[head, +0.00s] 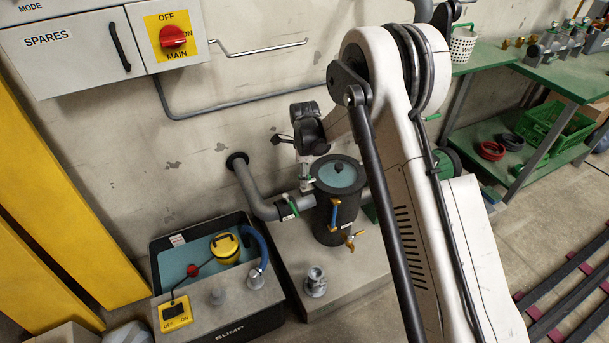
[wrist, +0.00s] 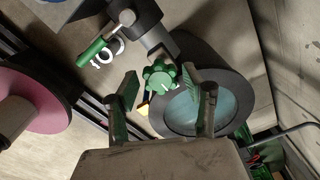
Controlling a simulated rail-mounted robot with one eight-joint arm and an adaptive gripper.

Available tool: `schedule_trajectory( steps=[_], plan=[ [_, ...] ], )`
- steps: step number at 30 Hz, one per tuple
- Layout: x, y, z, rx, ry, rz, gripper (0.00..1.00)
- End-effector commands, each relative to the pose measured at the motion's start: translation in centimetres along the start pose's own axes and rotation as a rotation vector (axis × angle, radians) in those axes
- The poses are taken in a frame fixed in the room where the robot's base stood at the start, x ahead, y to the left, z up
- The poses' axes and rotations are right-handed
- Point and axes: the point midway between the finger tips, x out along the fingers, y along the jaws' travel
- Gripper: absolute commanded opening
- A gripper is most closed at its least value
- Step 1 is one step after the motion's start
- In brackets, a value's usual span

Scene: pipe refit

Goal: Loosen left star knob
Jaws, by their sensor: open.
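A green star knob (wrist: 162,76) with a pale mark on its face shows in the wrist view, beside the dark rim of a round vessel (wrist: 245,105). My gripper (wrist: 160,84) is open, with one finger on each side of the knob in the picture. I cannot tell whether either finger touches it, or how far the knob lies beyond the tips. In the head view my gripper end hangs just left of and above the black vessel (head: 325,218), which holds blue-green liquid. I cannot make out the knob clearly there.
A grey pipe (head: 250,190) with a green-handled valve (head: 290,206) runs into the vessel from the left. A green lever (wrist: 92,52) shows in the wrist view. A sump tank (head: 240,325) stands at lower left. A green bench (head: 550,75) stands at right.

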Motion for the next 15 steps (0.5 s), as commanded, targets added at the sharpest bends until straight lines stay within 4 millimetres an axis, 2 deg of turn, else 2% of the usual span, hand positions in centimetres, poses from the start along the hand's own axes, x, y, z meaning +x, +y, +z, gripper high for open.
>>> schedule_trajectory(
  steps=[3,11,15],
  plan=[
    [-0.02,0.0,0.0,0.0,0.0,0.0,0.44],
    [-0.03,0.0,0.0,0.0,0.0,0.0,0.09],
    [-0.03,0.01,0.0,-0.003,0.0,0.0,0.07]
  ],
)
